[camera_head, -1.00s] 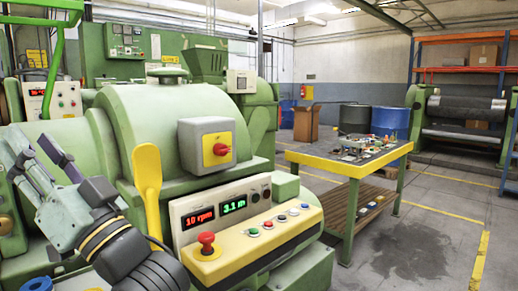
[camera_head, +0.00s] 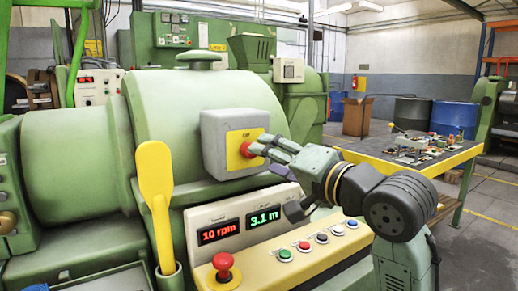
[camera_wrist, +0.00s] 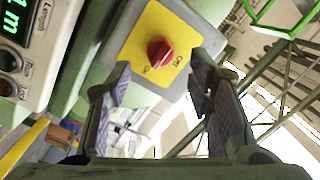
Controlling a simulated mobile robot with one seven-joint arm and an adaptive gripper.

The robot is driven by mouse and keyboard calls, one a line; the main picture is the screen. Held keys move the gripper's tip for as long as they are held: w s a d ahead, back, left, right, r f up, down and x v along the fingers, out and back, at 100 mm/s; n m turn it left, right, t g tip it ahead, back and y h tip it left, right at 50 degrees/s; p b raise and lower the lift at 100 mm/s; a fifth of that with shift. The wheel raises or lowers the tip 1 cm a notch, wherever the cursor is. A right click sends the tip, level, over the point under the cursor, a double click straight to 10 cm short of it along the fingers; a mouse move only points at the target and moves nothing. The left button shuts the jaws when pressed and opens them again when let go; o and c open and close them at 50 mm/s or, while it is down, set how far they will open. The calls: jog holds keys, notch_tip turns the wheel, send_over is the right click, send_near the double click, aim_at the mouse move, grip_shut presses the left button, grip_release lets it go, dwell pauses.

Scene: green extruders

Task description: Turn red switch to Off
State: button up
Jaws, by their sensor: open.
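The red switch (camera_head: 246,150) is a knob on a yellow plate (camera_head: 235,160), set in a grey box (camera_head: 210,140) on the green machine. In the wrist view the red knob (camera_wrist: 160,52) sits on its yellow plate (camera_wrist: 128,42), with small dark markings too small to read surely. My gripper (camera_head: 268,148) comes from the right, its fingertips close to the knob. In the wrist view my gripper (camera_wrist: 160,85) is open, one finger on each side below the knob, with nothing between them. I cannot tell whether a finger touches the knob.
Below the switch is a panel with red and green displays (camera_head: 240,224) and a yellow console (camera_head: 300,255) with a red mushroom button (camera_head: 222,266) and several small buttons. A yellow paddle (camera_head: 157,200) stands at the left. A worktable (camera_head: 440,165) stands behind at the right.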

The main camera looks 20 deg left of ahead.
jog(key=x, duration=0.5)
jog(key=shift+w+p, duration=0.1)
jog(key=shift+p, duration=0.25)
grip_shut()
